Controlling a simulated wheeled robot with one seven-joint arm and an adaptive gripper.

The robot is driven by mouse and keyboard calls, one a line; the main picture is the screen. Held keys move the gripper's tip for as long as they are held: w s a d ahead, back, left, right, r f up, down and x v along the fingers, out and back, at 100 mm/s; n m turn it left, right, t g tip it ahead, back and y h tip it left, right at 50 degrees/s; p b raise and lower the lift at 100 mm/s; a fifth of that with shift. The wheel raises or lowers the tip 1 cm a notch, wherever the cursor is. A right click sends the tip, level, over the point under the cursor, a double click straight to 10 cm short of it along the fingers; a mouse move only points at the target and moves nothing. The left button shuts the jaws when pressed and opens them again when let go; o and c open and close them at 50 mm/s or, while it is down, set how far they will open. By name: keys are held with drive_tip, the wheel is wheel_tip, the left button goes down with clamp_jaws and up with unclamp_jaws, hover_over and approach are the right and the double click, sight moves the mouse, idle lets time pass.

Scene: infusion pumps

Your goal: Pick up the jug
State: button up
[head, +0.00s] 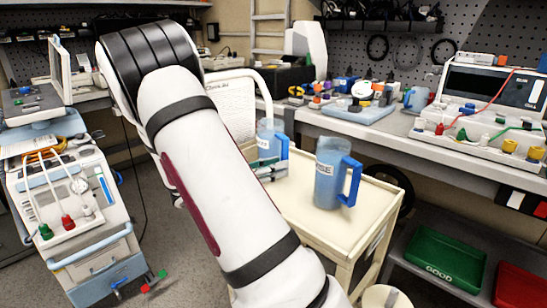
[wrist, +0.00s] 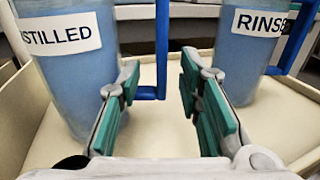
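Two clear jugs with blue handles and bluish contents stand upright on a cream cart top. The jug labelled "DISTILLED" (wrist: 75,70) is at left in the wrist view and is partly hidden behind my arm in the head view (head: 268,138). The jug labelled "RINSE" (head: 328,178) is nearer the cart's right side; it also shows at right in the wrist view (wrist: 243,60). My gripper (wrist: 160,72) is open and empty, with green pads. The distilled jug's blue handle (wrist: 162,45) appears between its fingertips; whether it is within their reach, I cannot tell.
The cream cart (head: 325,228) has a raised rim. A workbench (head: 385,128) behind it carries a blue-grey tray (head: 362,113) and clutter. A wheeled pump unit (head: 75,205) stands left. Green (head: 445,257) and red bins sit on a low shelf at right.

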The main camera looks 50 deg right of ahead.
sight(285, 151)
drive_tip(key=shift+b+x, duration=0.4)
drive_tip(key=shift+x, duration=1.2)
drive_tip(key=shift+s+f, duration=0.1)
clamp_jaws()
drive_tip(key=shift+r, duration=0.4)
wheel_tip(285, 151, up, 3)
drive_tip(key=shift+p, duration=1)
drive_tip(key=s+a+r+p, duration=0.1)
drive_tip(key=s+a+p, duration=0.1)
drive_tip(key=a, duration=1.4)
drive_tip(key=shift+r+p, duration=0.15)
drive_tip(key=shift+p, duration=0.65)
